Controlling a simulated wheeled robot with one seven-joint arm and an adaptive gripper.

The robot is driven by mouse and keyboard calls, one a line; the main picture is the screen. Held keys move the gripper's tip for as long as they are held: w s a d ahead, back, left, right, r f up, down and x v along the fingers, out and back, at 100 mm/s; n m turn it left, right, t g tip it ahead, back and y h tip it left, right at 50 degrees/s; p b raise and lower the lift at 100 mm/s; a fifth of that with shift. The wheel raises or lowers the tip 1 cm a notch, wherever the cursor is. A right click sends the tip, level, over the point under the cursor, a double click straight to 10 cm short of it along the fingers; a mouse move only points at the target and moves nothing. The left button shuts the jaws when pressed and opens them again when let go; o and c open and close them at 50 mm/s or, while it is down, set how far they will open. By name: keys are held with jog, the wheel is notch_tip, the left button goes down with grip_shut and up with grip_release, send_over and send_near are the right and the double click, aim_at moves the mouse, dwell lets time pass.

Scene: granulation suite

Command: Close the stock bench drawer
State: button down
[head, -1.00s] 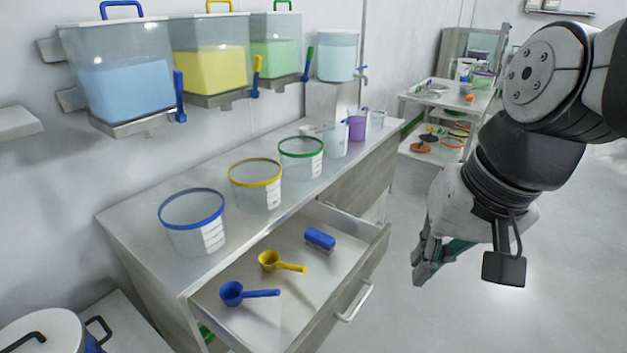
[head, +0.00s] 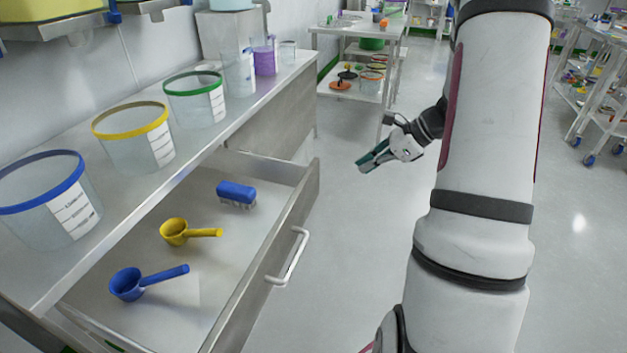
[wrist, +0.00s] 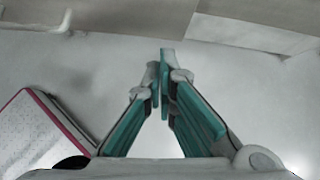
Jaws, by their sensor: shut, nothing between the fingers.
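The stock bench drawer (head: 262,268) is pulled open from the bench (head: 262,112) in the head view. Its bar handle (head: 288,258) is on the front panel. Inside lie a blue scoop (head: 128,284), a yellow scoop (head: 174,232) and a blue brush (head: 236,192). My gripper (head: 362,167) is shut and empty, beyond and to the right of the drawer front, apart from it. In the wrist view its teal-padded fingers (wrist: 165,60) come together at the tips over pale floor. A pale bar, probably the handle, shows at the upper left there.
Tubs with blue (head: 50,200), yellow (head: 135,140) and green (head: 195,98) rims stand on the bench top, with a purple jug (head: 265,56) farther back. A shelved trolley (head: 370,60) stands beyond. The floor right of the drawer is clear.

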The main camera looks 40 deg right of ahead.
notch_tip(320, 180, down, 3)
jog(key=d+m, duration=0.1)
jog(key=d, duration=0.2)
jog(key=b, duration=0.3)
send_near(317, 188)
notch_tip(317, 188, down, 4)
jog(key=s, duration=0.1)
jog(key=shift+w+a+b, duration=0.2)
jog(key=shift+w+a, duration=0.25)
jog(key=shift+w, duration=0.45)
jog(key=shift+w+a+b, duration=0.2)
jog(key=shift+w+a, duration=0.25)
jog(key=shift+w, duration=0.45)
jog(key=shift+w+a, duration=0.1)
jog(key=w+a, duration=0.6)
jog(key=w, duration=0.2)
jog(key=w+a+p, duration=0.1)
jog(key=w+a, duration=0.5)
jog(key=w, duration=0.2)
jog(key=w+a+p, duration=0.1)
jog(key=w+a, duration=0.5)
jog(key=w, duration=0.2)
jog(key=shift+w+a, duration=0.15)
jog(key=shift+w, duration=0.25)
jog(key=shift+w+a+r, duration=0.1)
jog(key=shift+w+a, duration=0.15)
jog(key=shift+w, duration=0.05)
